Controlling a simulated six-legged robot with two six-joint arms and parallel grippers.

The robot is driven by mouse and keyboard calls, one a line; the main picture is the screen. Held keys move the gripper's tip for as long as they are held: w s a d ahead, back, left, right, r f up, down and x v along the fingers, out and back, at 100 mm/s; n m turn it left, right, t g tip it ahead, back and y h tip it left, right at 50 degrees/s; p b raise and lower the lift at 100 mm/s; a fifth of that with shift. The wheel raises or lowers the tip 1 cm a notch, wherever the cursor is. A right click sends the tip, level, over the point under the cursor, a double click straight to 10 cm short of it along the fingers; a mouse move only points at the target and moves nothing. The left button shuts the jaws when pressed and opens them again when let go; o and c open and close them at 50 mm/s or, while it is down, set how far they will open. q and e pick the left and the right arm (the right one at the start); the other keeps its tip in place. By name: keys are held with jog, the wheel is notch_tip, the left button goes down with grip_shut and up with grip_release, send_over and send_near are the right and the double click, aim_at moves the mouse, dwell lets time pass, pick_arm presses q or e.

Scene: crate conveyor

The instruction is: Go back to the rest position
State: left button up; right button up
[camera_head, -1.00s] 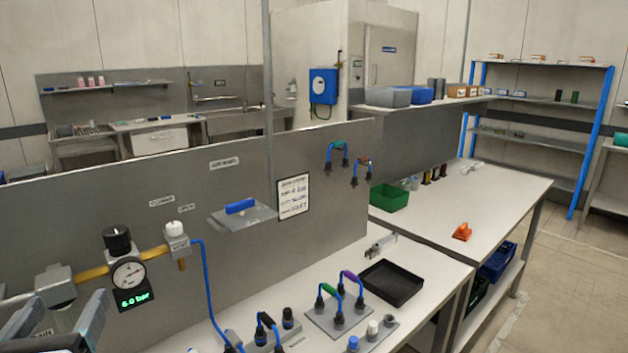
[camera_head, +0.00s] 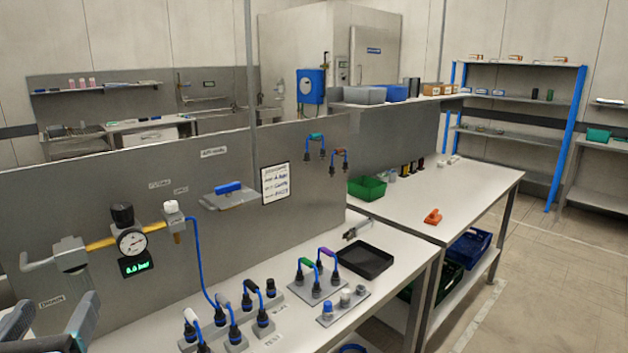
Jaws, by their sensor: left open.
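My left gripper (camera_head: 48,322) shows at the bottom left corner of the head view. Its two grey fingers stand apart, with nothing seen between them. Its lower part is cut off by the picture edge. It is in front of the grey panel (camera_head: 110,185), left of the bench, and appears clear of the gauge (camera_head: 131,241). My right gripper is not in view.
A bench (camera_head: 225,300) holds cable plugs (camera_head: 255,305), a connector plate (camera_head: 318,285) and a black tray (camera_head: 362,260). A farther bench (camera_head: 470,200) carries a green bin (camera_head: 367,188) and an orange part (camera_head: 433,216). The floor at right (camera_head: 550,270) is clear.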

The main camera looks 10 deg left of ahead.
pick_arm(q)
jog(key=w+d+f+n+g+h, duration=0.2)
jog(key=d+f+n+g+h, duration=0.15)
jog(key=f, duration=0.55)
jog(key=w+d+f+n+g+h, duration=0.25)
jog(key=d+f, duration=0.25)
jog(key=f, duration=0.5)
jog(key=w+d+f+n+g+h, duration=0.1)
jog(key=d+f+n+g+h, duration=0.2)
jog(key=f, duration=0.6)
jog(key=s+d+f+n+g+h, duration=0.1)
jog(key=s+d+f+n+g, duration=0.1)
jog(key=f+n, duration=0.6)
jog(key=s+d+f+n+g, duration=0.2)
jog(key=s+d+f+n, duration=0.3)
jog(key=f+n, duration=0.3)
jog(key=s+d+f+n+g+h+p, duration=0.1)
jog(key=s+d+f+n+g, duration=0.2)
jog(key=f+n, duration=0.5)
notch_tip(320, 180, down, 3)
jog(key=shift+s+d+r+h, duration=0.15)
jog(key=shift+s+d+h, duration=0.15)
jog(key=shift+s+d, duration=0.35)
jog(key=c, duration=0.5)
jog(key=shift+d, duration=0.1)
